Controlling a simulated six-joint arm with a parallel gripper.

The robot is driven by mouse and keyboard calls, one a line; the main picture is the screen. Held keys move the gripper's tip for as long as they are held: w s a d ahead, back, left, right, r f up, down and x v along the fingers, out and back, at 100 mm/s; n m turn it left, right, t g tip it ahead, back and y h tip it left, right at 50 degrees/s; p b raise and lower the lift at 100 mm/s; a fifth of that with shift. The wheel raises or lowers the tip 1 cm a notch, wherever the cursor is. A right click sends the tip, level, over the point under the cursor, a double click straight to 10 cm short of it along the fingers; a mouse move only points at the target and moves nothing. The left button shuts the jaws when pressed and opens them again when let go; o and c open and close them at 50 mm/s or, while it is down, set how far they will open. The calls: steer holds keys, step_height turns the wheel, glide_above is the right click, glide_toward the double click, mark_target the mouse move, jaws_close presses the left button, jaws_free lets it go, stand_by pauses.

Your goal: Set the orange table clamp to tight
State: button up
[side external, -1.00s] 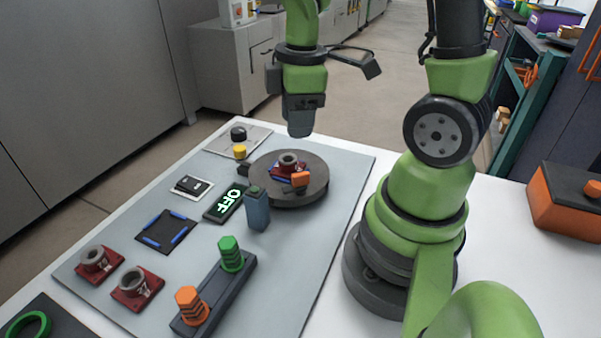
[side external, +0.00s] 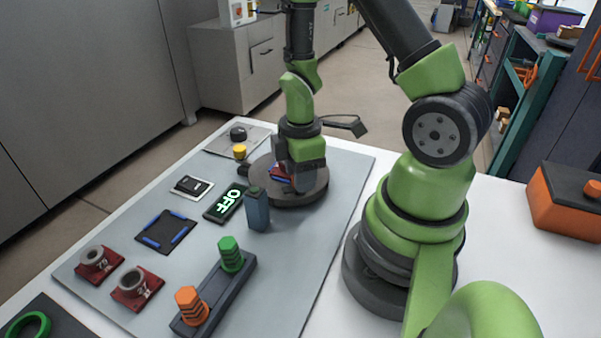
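My gripper (side external: 304,178) is down over the dark round table (side external: 300,197), pointing downward. Its fingers are too small and too covered to show whether they are open or shut. The orange clamp on the round table is hidden behind my gripper, so its setting cannot be seen. A red part with blue edges (side external: 281,173) on the round table shows just left of my gripper; most of it is covered.
A blue-grey post (side external: 257,212) stands close in front of the round table. An OFF display (side external: 226,203) lies to its left. A rack (side external: 221,287) holds green and orange hex-headed pieces. Two red parts (side external: 97,263) (side external: 137,288) sit at the front left.

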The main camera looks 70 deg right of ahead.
steer(key=shift+f, duration=0.2)
jaws_close()
